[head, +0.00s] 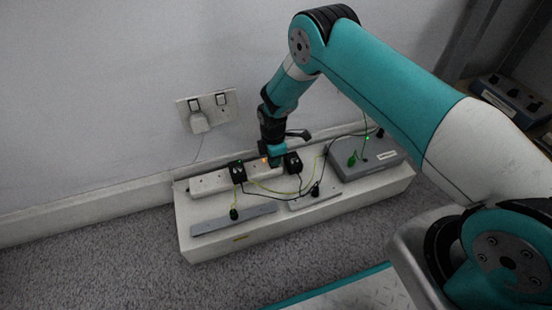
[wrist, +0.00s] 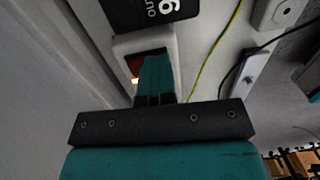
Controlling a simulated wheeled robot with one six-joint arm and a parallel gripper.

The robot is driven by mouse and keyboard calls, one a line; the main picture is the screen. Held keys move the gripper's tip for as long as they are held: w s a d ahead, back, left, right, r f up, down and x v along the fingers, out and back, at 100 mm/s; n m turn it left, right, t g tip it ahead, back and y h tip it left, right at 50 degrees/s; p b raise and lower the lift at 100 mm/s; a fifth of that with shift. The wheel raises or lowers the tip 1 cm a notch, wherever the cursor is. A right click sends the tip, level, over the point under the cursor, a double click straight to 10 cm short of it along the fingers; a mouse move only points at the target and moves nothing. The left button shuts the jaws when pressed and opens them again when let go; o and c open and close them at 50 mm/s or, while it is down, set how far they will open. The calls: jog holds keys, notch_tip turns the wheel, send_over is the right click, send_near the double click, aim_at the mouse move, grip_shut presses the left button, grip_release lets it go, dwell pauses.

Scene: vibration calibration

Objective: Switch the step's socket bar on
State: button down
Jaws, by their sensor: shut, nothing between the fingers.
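The white socket bar (head: 209,183) lies along the back of the low white step (head: 215,247) by the wall. Black plugs (head: 237,172) sit in it. My gripper (head: 274,161) is over the bar's right part; its teal fingers (wrist: 157,62) are shut and empty. In the wrist view the fingertips are over the bar's end (wrist: 170,43), at a reddish rocker switch (wrist: 135,64) that they partly hide. An orange-white glow shows at the switch's lower edge, and an orange glow shows beside my gripper in the head view. Whether the fingertips touch the switch is unclear.
A black plug with white lettering (wrist: 150,12) is just beyond the switch. A grey box (head: 368,160) stands on the step's right, with a grey bar (head: 232,218) at the front left. Thin cables cross the step. A wall socket (head: 208,108) is above.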

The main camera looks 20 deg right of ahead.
jog(key=shift+w+a+r+b, duration=0.1)
jog(key=shift+w+r+b, duration=0.1)
jog(key=shift+w, duration=0.2)
jog(key=shift+w+a+r+b, duration=0.1)
jog(key=shift+w+b, duration=0.05)
jog(key=shift+w, duration=0.2)
jog(key=shift+d, duration=0.1)
notch_tip(320, 180, up, 14)
jog(key=s+p, duration=0.1)
jog(key=p, duration=0.7)
jog(key=shift+s+p, duration=0.3)
jog(key=shift+s, duration=0.1)
jog(key=shift+f, duration=0.1)
